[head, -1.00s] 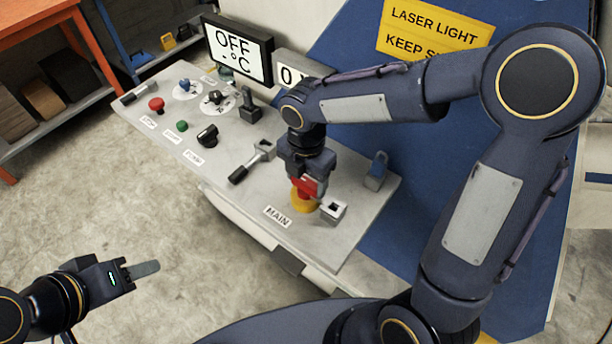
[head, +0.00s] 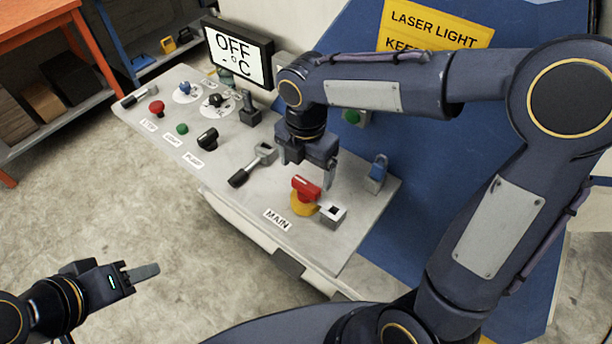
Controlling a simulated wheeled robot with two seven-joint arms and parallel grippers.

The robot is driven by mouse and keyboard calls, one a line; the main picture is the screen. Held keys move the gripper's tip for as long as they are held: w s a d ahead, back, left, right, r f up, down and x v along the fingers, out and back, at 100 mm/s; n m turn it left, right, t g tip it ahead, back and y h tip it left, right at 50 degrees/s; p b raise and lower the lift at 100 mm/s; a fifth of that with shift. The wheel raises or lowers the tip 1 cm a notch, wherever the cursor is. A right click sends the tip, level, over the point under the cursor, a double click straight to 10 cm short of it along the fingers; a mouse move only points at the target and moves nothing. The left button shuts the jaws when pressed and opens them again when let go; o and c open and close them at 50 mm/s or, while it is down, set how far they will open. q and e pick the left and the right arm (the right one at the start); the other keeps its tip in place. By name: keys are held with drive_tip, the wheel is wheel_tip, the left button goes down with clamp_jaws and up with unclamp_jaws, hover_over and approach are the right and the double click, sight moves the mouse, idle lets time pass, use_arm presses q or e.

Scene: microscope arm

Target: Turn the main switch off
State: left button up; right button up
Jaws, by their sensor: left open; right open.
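The main switch, a red handle (head: 306,188) on a yellow round base (head: 303,206), sits on the grey panel above the MAIN label (head: 277,219). Its red handle lies slantwise across the picture. My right gripper (head: 308,172) is open and empty, just behind and above the red handle, with its fingers pointing down. One finger hangs close behind the handle's right end; I cannot tell whether it touches. My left gripper (head: 145,272) is open and empty, well away from the panel at lower left.
A metal hasp (head: 333,214) stands right of the switch and a blue padlock (head: 377,172) farther back. A black-handled lever (head: 252,165) lies to the left. Several knobs and buttons fill the panel's left part. A screen (head: 238,55) reads OFF. Floor at left is clear.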

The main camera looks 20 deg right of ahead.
drive_tip(key=shift+r, duration=1.4)
drive_tip(key=shift+s+d, duration=0.1)
drive_tip(key=shift+d, duration=0.1)
drive_tip(key=s+d+m+t+y, duration=0.2)
drive_tip(key=s+d+m, duration=0.2)
drive_tip(key=s+m, duration=0.4)
drive_tip(key=s+d+m+t+y, duration=0.1)
drive_tip(key=s+d+m+t, duration=0.2)
drive_tip(key=s+m, duration=0.5)
drive_tip(key=shift+d+m+t+y, duration=0.35)
drive_tip(key=shift+d+m, duration=0.55)
drive_tip(key=shift+m, duration=4.8)
